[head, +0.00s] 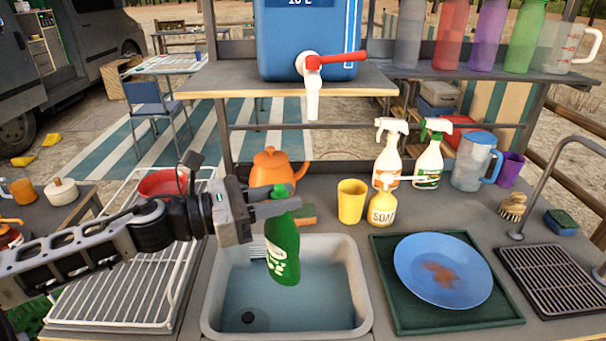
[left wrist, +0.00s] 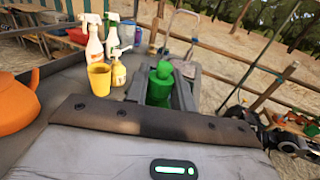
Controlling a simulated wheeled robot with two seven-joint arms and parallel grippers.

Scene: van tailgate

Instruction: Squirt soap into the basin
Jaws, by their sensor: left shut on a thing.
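My left gripper (head: 268,207) is shut on a green soap bottle (head: 285,258), gripping it near its top. The bottle hangs above the basin (head: 212,313), nearly upright with a slight tilt, its white-lettered label facing the head view. In the left wrist view the bottle (left wrist: 160,86) shows between the fingers (left wrist: 162,88). The basin holds water and has a dark drain near its front left. Whether any soap is coming out cannot be told. A yellow soap dispenser labelled SOAP (head: 382,209) stands behind the basin's right corner.
A yellow cup (head: 351,201), an orange kettle (head: 272,167) and two spray bottles (head: 388,160) stand behind the basin. A white wire rack (head: 123,290) lies left. A blue plate (head: 443,270) with a brown stain lies on a green mat (head: 390,318) right. A water tank's tap (head: 313,85) hangs above.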

